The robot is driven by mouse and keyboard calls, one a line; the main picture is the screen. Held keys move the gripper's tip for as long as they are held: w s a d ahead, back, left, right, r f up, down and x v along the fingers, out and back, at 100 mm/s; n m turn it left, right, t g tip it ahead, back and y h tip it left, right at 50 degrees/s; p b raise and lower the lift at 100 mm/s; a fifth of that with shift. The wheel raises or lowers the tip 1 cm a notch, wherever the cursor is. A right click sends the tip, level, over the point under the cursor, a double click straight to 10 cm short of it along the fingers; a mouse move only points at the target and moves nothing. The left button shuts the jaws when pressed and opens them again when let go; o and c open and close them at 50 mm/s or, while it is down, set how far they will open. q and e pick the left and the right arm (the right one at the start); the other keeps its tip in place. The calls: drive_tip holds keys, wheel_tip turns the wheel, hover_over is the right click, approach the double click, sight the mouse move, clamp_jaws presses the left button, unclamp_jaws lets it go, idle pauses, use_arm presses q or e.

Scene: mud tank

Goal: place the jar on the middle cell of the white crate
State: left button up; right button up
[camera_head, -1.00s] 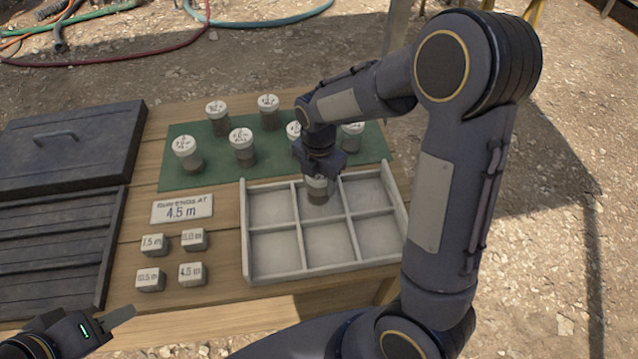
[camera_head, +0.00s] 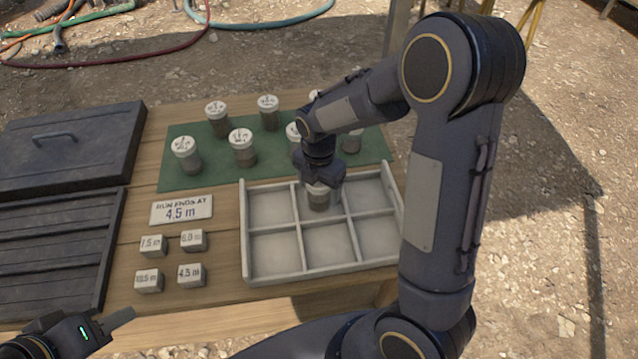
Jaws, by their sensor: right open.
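The white crate (camera_head: 246,230) has two rows of three cells. A jar (camera_head: 319,200) with a white lid and dark contents is upright in the back-row middle cell. My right gripper (camera_head: 319,181) is directly above it, with open jaws around the lid; the fingers partly hide the lid. Whether the jar's base rests fully on the cell floor is hard to tell. The other cells are empty. My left gripper (camera_head: 122,318) is at the lower left, away from the crate; only part of it shows.
Several similar jars, including one at the front left (camera_head: 186,153), stand on a green mat (camera_head: 215,175) behind the crate. A label sign (camera_head: 181,210) and small marked blocks (camera_head: 192,275) lie left of the crate. A dark lidded box (camera_head: 70,150) is further left.

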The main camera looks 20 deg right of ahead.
drive_tip(key=shift+r, duration=0.3)
wheel_tip(320, 180, up, 12)
drive_tip(key=shift+f+p, duration=0.15)
drive_tip(key=shift+p, duration=0.55)
drive_tip(key=s+r+m+t+y, duration=0.1)
drive_tip(key=s+m+t+y, duration=0.1)
drive_tip(key=s+m, duration=0.8)
drive_tip(key=s+r+m+t+y, duration=0.1)
drive_tip(key=s+r+m+t, duration=0.1)
drive_tip(key=s+m, duration=0.7)
drive_tip(key=m+t, duration=0.1)
drive_tip(key=m, duration=0.5)
drive_tip(key=shift+s+a+r+m+t+y, duration=0.15)
drive_tip(key=shift+s+r+m+t+y, duration=0.15)
drive_tip(key=shift+s+m+y, duration=0.1)
